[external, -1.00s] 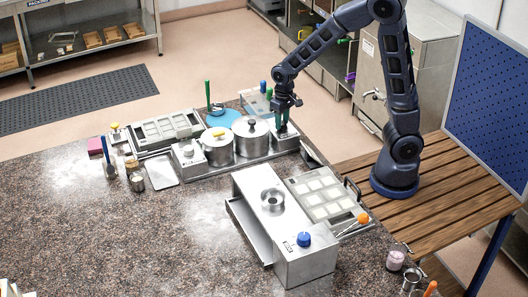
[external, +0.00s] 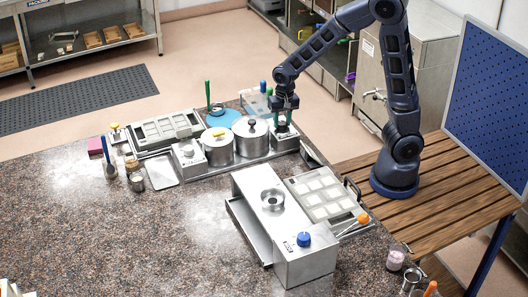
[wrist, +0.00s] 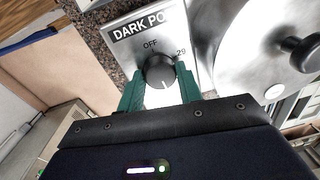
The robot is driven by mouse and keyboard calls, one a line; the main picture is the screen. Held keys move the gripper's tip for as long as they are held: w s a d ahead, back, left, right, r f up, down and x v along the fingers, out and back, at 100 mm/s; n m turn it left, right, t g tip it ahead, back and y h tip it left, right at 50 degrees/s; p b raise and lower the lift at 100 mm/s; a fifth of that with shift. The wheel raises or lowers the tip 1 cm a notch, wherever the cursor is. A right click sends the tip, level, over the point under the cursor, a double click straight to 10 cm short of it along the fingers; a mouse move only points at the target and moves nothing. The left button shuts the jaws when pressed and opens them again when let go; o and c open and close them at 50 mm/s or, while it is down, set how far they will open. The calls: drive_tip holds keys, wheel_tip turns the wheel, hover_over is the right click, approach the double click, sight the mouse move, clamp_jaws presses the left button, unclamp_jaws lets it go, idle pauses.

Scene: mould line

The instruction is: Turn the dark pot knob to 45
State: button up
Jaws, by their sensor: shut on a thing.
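The dark pot knob (wrist: 158,72) is black and round, with a white pointer mark that points toward the bottom of the wrist view. It sits on a steel panel (wrist: 185,45) lettered "DARK PO", with "OFF" above the knob and "29" at its upper right; a 45 mark is not visible. My gripper (wrist: 160,82) has a green finger on each side of the knob and is shut on it. In the external view my gripper (external: 284,123) is over the control box (external: 284,143), and the fingers largely hide the knob.
A lidded steel pot (external: 251,139) with a dark lid knob stands just left of the control box. Another pot (external: 217,149) with a yellow-topped lid is further left. A white mould tray (external: 322,193) and a steel machine (external: 283,230) stand in front.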

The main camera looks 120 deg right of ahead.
sight(284, 123)
drive_tip(key=m, duration=0.5)
drive_tip(key=shift+m, duration=0.4)
idle(0.4)
drive_tip(key=o, duration=1)
wheel_tip(284, 123, up, 11)
drive_tip(key=shift+s+a, duration=0.2)
drive_tip(key=shift+a, duration=0.1)
